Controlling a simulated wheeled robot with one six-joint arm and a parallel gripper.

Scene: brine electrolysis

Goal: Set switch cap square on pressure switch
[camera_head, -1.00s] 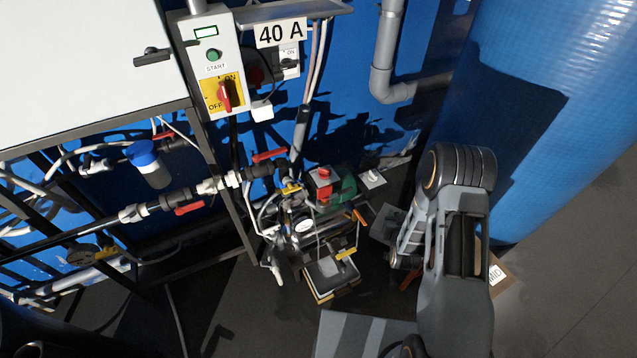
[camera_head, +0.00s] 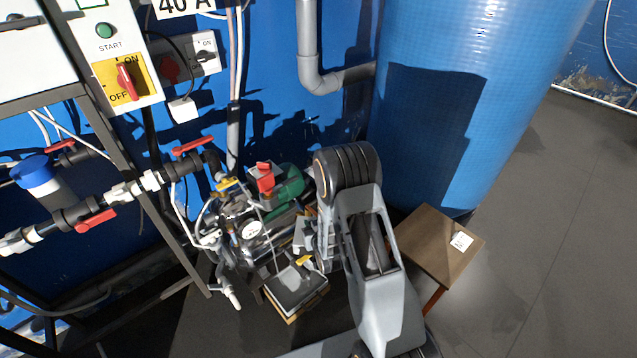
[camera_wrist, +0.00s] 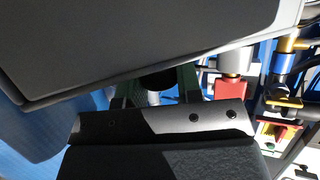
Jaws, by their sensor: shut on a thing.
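A large dark grey box-like piece (camera_wrist: 150,45) fills the top of the wrist view; I take it for the switch cap. My gripper (camera_wrist: 160,122) is shut on it, with a dark screwed bar showing below; the fingertips are not clear. In the head view my arm hides the gripper and most of what it holds. The pump set (camera_head: 250,230) with its round gauge stands just left of my arm. A red-topped fitting (camera_head: 265,178) sits by the green motor (camera_head: 290,183). I cannot tell which part is the pressure switch. A red block (camera_wrist: 232,88) shows right of the held piece.
A brown table (camera_head: 425,240) with a white label stands right of my arm. The blue tank (camera_head: 450,100) rises behind it. Pipes with red-handled valves (camera_head: 192,147) and a switch panel (camera_head: 120,60) are at left. The floor at far right is clear.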

